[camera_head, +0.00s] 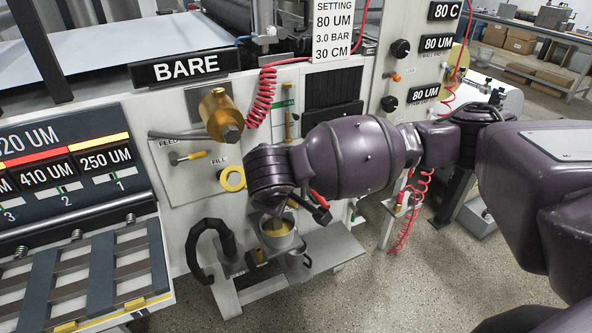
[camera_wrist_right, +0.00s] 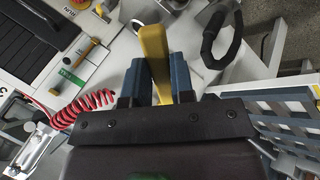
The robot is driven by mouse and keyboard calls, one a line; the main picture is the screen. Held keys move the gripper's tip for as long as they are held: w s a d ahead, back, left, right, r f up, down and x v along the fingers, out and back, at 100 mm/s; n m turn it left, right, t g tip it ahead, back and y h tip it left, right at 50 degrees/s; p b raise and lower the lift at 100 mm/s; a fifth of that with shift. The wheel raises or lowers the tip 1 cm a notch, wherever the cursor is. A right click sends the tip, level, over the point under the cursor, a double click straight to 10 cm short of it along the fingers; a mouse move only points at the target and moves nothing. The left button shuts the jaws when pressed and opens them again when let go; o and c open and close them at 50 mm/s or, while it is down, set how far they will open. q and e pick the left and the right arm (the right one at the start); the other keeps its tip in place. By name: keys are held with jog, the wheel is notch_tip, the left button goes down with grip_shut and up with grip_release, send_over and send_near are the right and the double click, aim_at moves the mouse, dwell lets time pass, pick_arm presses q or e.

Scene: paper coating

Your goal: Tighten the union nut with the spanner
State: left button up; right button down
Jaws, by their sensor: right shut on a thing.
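My right gripper (camera_wrist_right: 153,78) shows in the wrist view, its blue fingers shut on a flat yellow bar, which looks like the spanner (camera_wrist_right: 154,48). In the head view my purple wrist hides the fingers. A yellow ring (camera_head: 232,178) sticks out left of the wrist, in front of the white panel, and appears to be the spanner's end. I cannot tell whether it is around a fitting. A brass cylinder with a grey hex end (camera_head: 222,112) stands out above it; I cannot tell whether this is the union nut. My left gripper is not in view.
A pot (camera_head: 278,234) with yellowish contents stands on a low shelf below my right wrist. A black hose (camera_head: 197,250) curves beside it. Red coiled hoses (camera_head: 262,98) hang nearby. A slatted rack (camera_head: 90,275) stands at the left. Floor is open at lower right.

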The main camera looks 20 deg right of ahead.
jog(key=n+t, duration=0.1)
jog(key=n+t+b, duration=0.1)
jog(key=shift+w+t+y, duration=0.3)
jog(key=shift+w, duration=0.1)
jog(key=shift+w+r+n+t+y+b, duration=0.2)
jog(key=shift+n+t+y+b, duration=0.1)
jog(key=shift+n+t, duration=0.25)
jog(key=shift+w+r+n+t+y+b, duration=0.15)
jog(key=shift+n+t+y+b, duration=0.15)
jog(key=shift+t, duration=0.35)
jog(key=shift+w+d+r+n+t+y, duration=0.1)
jog(key=shift+d+r+n+t+y, duration=0.2)
jog(key=shift+n+t, duration=0.35)
jog(key=d+r+n+t+y+b, duration=0.1)
jog(key=d+r+t+b, duration=0.2)
jog(key=d+r+t, duration=0.1)
jog(key=shift+s+r+t, duration=0.25)
jog(key=shift+r+t, duration=0.3)
jog(key=shift+t, duration=0.2)
